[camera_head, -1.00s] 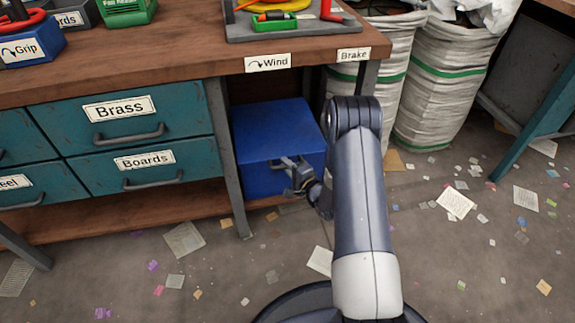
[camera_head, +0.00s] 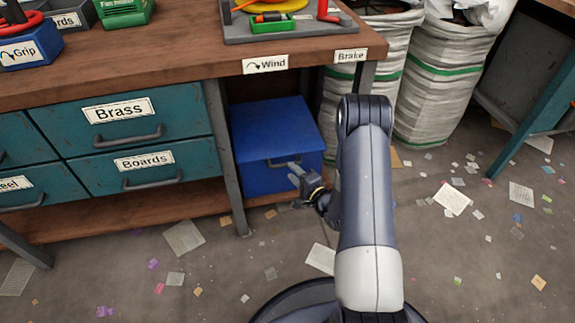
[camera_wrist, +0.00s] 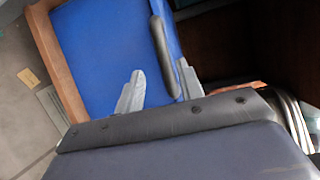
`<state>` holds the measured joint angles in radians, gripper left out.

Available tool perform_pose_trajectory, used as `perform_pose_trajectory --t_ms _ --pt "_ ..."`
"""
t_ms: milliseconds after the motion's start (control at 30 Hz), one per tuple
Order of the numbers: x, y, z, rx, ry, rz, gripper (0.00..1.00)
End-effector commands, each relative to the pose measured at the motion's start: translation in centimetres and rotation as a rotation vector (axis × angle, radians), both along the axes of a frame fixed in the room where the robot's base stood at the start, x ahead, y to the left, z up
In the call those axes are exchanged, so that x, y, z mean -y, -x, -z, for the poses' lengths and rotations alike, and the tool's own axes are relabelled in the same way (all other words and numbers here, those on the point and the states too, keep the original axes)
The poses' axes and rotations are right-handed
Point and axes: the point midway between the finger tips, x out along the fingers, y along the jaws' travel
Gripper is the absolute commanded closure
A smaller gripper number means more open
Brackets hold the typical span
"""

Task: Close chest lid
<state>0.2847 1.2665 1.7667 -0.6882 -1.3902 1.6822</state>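The blue chest (camera_head: 270,178) stands on the low shelf under the workbench, and its flat blue lid (camera_head: 275,127) lies over the top, looking shut. A dark bar handle (camera_head: 283,162) is on its front. My gripper (camera_head: 296,172) is in front of the chest, just before the handle. In the wrist view the two grey fingers of my gripper (camera_wrist: 160,88) are spread apart with nothing held between them. The handle (camera_wrist: 163,55) shows beyond the fingertips, near the right finger; whether they touch is unclear. The blue chest front (camera_wrist: 110,50) fills the middle of that view.
The wooden workbench (camera_head: 160,72) overhangs the chest, with its metal leg (camera_head: 228,160) close to the left. Teal drawers (camera_head: 125,120) are left of that. White sacks (camera_head: 437,85) stand at right. Papers litter the open floor.

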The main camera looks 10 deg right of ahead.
Motion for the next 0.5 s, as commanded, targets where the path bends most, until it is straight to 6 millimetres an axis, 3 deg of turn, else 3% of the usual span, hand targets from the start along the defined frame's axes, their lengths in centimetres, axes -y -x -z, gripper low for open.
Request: perform_pose_trajectory --t_ms 200,500 --pt "1.7 3.9 -0.5 -0.005 -0.001 0.003 0.64" --pt "2.3 5.6 -0.5 -0.002 -0.001 0.001 0.64"
